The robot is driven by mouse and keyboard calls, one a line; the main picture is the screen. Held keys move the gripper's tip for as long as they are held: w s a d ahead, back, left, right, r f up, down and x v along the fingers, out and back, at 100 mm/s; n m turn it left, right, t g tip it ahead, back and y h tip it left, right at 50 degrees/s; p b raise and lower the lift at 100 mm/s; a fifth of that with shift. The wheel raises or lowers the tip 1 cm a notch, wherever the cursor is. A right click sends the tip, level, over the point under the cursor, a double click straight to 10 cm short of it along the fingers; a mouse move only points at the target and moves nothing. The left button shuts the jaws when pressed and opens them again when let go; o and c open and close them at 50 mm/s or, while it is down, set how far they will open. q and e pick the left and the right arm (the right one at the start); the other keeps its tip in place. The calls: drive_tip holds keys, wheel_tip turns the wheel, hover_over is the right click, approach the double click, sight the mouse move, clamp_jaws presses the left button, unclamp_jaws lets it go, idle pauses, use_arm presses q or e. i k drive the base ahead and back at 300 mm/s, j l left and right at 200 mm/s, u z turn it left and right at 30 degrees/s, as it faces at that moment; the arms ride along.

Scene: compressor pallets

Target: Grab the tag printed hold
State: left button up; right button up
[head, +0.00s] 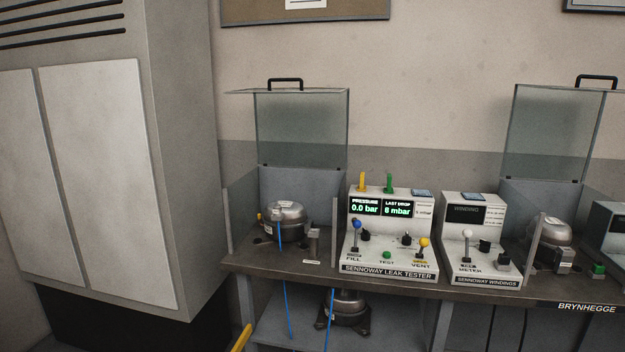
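No print reading "hold" is legible anywhere in the head view. Neither of my grippers is in view.
A compressor (286,215) with a blue hose sits left of the tester under an open clear lid (302,125). A winding tester (475,240) and another compressor (545,235) stand to the right. A tall grey cabinet (100,180) fills the left. Another compressor (346,308) is below the bench.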

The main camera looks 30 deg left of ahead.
sight(361, 188)
drive_tip(key=i+l+u, duration=0.1)
drive_tip(key=u, duration=0.3)
drive_tip(key=i+l+u, duration=0.15)
drive_tip(key=i+u, duration=0.25)
drive_tip(key=l+u, duration=0.2)
drive_tip(key=u, duration=0.2)
drive_tip(key=i+l+u, duration=0.15)
drive_tip(key=u, duration=0.3)
drive_tip(key=i+l+u, duration=0.1)
drive_tip(key=l+u, duration=0.3)
